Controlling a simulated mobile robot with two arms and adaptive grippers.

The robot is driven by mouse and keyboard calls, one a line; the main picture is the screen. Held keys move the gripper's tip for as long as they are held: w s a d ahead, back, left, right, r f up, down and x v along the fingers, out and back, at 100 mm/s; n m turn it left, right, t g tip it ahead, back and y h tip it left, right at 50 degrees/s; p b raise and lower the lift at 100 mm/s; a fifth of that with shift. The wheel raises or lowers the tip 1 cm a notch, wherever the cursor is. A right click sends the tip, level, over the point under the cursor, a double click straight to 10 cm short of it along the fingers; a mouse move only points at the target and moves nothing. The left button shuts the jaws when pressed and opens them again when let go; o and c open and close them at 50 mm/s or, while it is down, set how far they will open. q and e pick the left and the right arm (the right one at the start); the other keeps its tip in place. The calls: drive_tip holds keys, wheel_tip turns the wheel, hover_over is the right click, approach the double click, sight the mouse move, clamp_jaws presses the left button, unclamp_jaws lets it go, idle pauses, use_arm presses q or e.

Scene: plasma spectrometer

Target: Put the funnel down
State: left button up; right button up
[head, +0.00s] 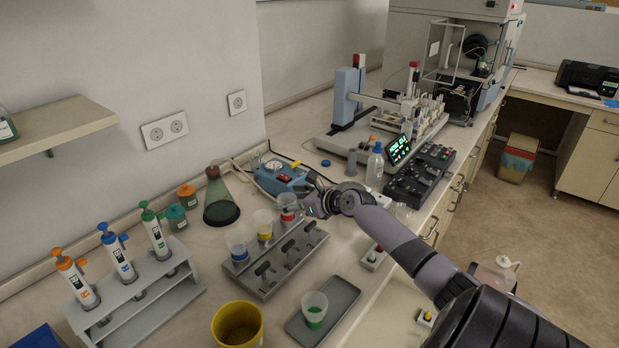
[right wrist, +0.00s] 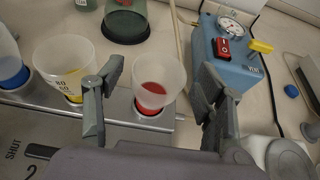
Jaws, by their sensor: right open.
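The funnel with red at its base (head: 287,201) stands at the far-end port of the grey manifold (head: 268,283). In the right wrist view this clear, wide-mouthed funnel (right wrist: 158,76) looks slightly tilted over its port. My right gripper (head: 307,197) is open, with its fingers (right wrist: 158,80) on either side of the funnel and a clear gap on the right; contact on the left cannot be told. A yellow-based funnel (head: 263,223) and a blue-based funnel (head: 238,246) stand in the other ports. A green-based funnel (head: 314,309) stands on a grey tray (head: 340,300). My left gripper is out of view.
A blue pump (head: 279,176) with a gauge sits behind the manifold, and a conical flask (head: 220,198) stands left of it. A pipette rack (head: 140,292) and yellow cup (head: 238,325) are at the front left. A wash bottle (head: 375,166) stands to the right.

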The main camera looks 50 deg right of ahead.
drive_tip(key=v, duration=1)
drive_tip(key=shift+r, duration=0.1)
